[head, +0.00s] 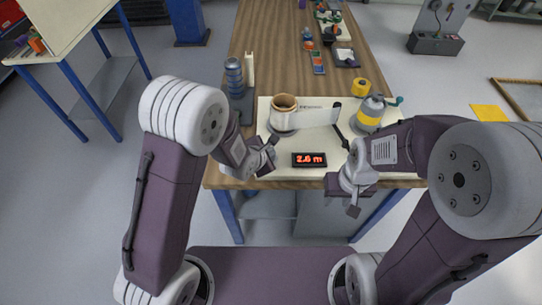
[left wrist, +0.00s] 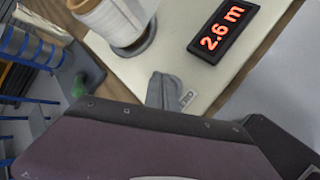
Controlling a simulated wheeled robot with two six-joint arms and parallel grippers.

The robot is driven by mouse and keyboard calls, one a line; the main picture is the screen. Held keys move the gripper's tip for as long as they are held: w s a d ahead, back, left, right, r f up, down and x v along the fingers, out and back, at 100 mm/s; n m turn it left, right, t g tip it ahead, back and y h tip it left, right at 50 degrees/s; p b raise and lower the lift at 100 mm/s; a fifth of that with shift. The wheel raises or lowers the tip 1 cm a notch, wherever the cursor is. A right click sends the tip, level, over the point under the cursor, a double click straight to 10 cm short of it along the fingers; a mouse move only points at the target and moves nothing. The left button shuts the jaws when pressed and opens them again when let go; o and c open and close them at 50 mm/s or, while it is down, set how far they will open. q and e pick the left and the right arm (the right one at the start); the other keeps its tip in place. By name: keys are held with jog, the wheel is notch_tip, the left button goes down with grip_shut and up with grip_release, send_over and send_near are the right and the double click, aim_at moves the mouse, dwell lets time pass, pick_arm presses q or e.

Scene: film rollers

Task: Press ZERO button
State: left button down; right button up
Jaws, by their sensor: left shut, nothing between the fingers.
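The display (head: 309,160) reads 2.6 m in red on the white board; it also shows in the left wrist view (left wrist: 223,34). A small pale label (left wrist: 187,98), partly covered and apparently reading ZERO, lies on the board beside my left gripper's fingers. The button itself is not clearly seen; the fingers may hide it. My left gripper (head: 271,146) is shut and empty, low over the board left of the display. Its grey fingers (left wrist: 164,91) show in the left wrist view; I cannot tell whether they touch anything. My right gripper (head: 353,203) hangs near the front edge, its jaws unclear.
A film roll (head: 284,111) stands behind my left gripper, with a white strip (head: 317,114) running right from it. A grey roller with a yellow band (head: 371,113) and a crank stands at right. A blue stack (head: 234,76) stands at left. The board's front edge is close.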

pick_arm(q)
jog(key=shift+f+b, duration=0.45)
jog(key=shift+f, duration=0.05)
dwell(0.4)
jog(key=shift+r+p, duration=0.75)
jog(key=shift+r, duration=0.15)
notch_tip(320, 180, up, 5)
jog(key=p, duration=0.4)
jog(key=shift+a, duration=0.1)
dwell(0.7)
